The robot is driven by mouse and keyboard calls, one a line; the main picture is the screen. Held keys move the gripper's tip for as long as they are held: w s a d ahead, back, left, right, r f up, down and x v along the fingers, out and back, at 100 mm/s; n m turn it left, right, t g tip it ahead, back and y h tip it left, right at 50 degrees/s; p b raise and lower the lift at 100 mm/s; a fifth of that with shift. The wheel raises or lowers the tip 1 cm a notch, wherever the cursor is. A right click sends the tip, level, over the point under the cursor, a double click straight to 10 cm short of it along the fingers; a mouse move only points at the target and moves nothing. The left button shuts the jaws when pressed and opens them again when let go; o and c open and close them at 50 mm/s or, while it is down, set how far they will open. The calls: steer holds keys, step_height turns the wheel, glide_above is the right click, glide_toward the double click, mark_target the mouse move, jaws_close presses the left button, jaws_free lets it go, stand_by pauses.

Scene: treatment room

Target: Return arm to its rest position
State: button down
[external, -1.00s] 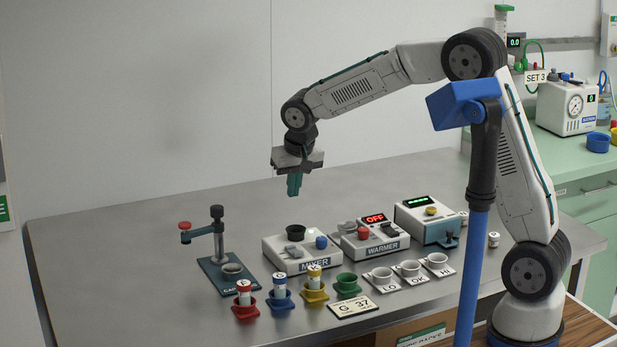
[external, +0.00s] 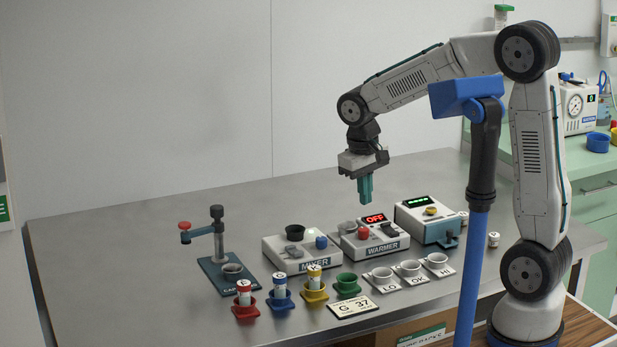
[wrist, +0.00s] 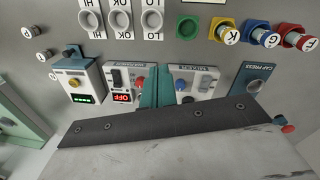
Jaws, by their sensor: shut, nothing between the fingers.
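My gripper (external: 366,189) hangs pointing down above the steel table, over the back of the warmer (external: 374,238). Its teal fingers are shut together with nothing between them. In the wrist view the closed fingers (wrist: 157,88) show between the warmer (wrist: 124,85) and the mixer (wrist: 192,83). My arm reaches left from its base at the right, with the elbow raised high. The warmer's display reads OFF in red.
The cap press (external: 228,268) stands at the left. Red (external: 245,308), blue (external: 280,301) and yellow (external: 314,291) holders carry vials; the green holder (external: 348,286) is empty. The LO, OK and HI cups (external: 410,270) stand at the right. A blue post (external: 474,270) rises in front of my arm.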

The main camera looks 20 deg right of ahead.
steer(key=s+d+r+m, duration=0.1)
steer(key=s+d+r, duration=0.1)
steer(key=s+d, duration=0.7)
steer(key=s+d+r+m+t+y, duration=0.1)
steer(key=s+d+r, duration=0.1)
steer(key=s+d, duration=0.7)
steer(key=s, duration=0.5)
steer(key=shift+r+m, duration=0.35)
steer(key=shift+m, duration=0.05)
stand_by(0.8)
